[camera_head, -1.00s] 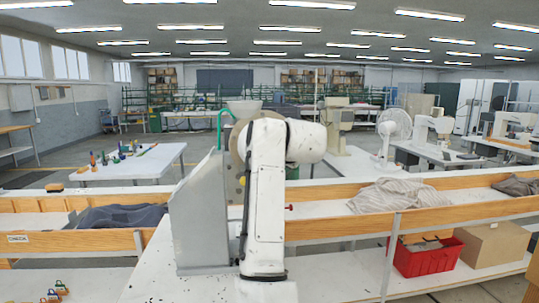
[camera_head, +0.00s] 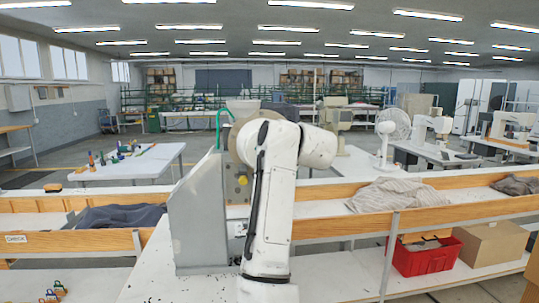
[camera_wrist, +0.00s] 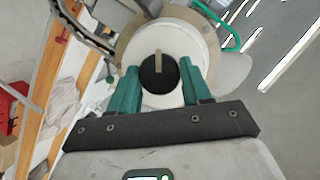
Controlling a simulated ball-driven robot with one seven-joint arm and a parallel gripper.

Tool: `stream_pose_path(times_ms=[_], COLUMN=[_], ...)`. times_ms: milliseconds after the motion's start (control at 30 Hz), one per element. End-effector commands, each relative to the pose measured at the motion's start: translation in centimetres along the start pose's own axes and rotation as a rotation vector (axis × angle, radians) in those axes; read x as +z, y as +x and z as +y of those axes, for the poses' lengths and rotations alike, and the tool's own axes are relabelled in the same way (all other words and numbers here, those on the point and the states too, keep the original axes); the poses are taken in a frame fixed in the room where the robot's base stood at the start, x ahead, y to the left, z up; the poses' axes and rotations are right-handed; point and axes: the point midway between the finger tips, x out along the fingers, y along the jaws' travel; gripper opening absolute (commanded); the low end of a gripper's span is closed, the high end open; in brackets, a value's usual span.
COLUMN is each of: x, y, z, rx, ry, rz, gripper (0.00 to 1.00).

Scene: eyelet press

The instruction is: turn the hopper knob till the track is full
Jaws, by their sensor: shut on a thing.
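In the wrist view my gripper (camera_wrist: 157,70) has its two green fingers on either side of a round black knob (camera_wrist: 157,88) and is shut on it. A tan bar-shaped mark on the knob points toward the top of that picture. Behind it is the hopper's pale round face (camera_wrist: 133,48) with a tan rim. In the head view the hopper (camera_head: 240,143) shows as a tan disc on the grey press (camera_head: 196,220); my arm hides the knob and gripper. A dark curved rail, perhaps the track (camera_wrist: 82,25), runs at upper left; its fill cannot be told.
A green tube (camera_head: 218,125) and a pale bowl (camera_head: 244,106) stand at the hopper's top. Wooden-sided troughs (camera_head: 420,212) holding cloth flank the press. A red bin (camera_head: 422,258) and a cardboard box (camera_head: 492,243) sit at right.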

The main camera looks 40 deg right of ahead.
Motion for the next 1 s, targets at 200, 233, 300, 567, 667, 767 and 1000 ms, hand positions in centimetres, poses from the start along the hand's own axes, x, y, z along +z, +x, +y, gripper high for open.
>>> stream_pose_path(times_ms=[200, 233, 300, 567, 667, 767, 1000], x=[0.2, 0.2, 0.1, 0.1, 0.1, 0.1, 0.1], y=[0.1, 0.1, 0.1, 0.0, -0.6, -1.8, -6.5], z=[0.3, 0.2, 0.2, 0.1, 0.1, 0.1, 0.1], rx=[0.006, 0.005, 0.004, 0.002, 0.001, 0.000, -0.001], ry=[-0.001, -0.001, -0.001, -0.001, -0.001, -0.002, -0.001], rz=[-0.005, -0.004, -0.003, -0.001, 0.000, 0.002, 0.002], gripper=[0.62, 0.65, 0.72, 0.73, 0.73, 0.73, 0.73])
